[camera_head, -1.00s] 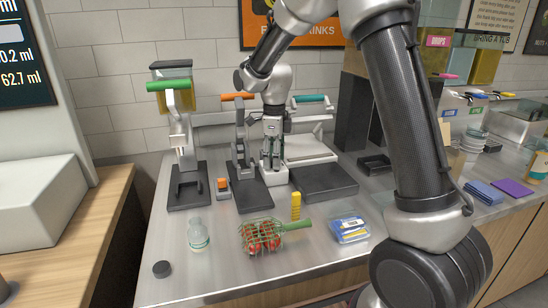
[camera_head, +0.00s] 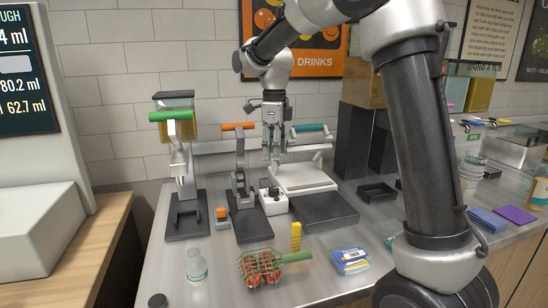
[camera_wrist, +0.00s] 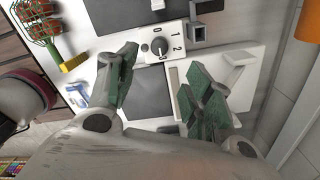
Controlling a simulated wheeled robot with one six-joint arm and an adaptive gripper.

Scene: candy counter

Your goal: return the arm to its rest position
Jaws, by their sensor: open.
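My gripper (camera_head: 273,140) is in the air above the back of the counter, with its fingers pointing down. It is open and empty. In the wrist view my gripper (camera_wrist: 160,92) shows its two green-padded fingers spread wide apart. Below it a small white dial box (camera_head: 272,196) stands on the counter, apart from the fingers. The dial box also shows in the wrist view (camera_wrist: 142,38), with a dark knob and numbers. My arm reaches across the upper right of the head view.
Presses with a green handle (camera_head: 170,115), an orange handle (camera_head: 238,127) and a teal handle (camera_head: 309,128) stand around my gripper. A green basket of red pieces (camera_head: 258,270), a bottle (camera_head: 196,267) and a blue-and-white pack (camera_head: 349,260) lie in front. Dark boxes (camera_head: 352,150) stand right.

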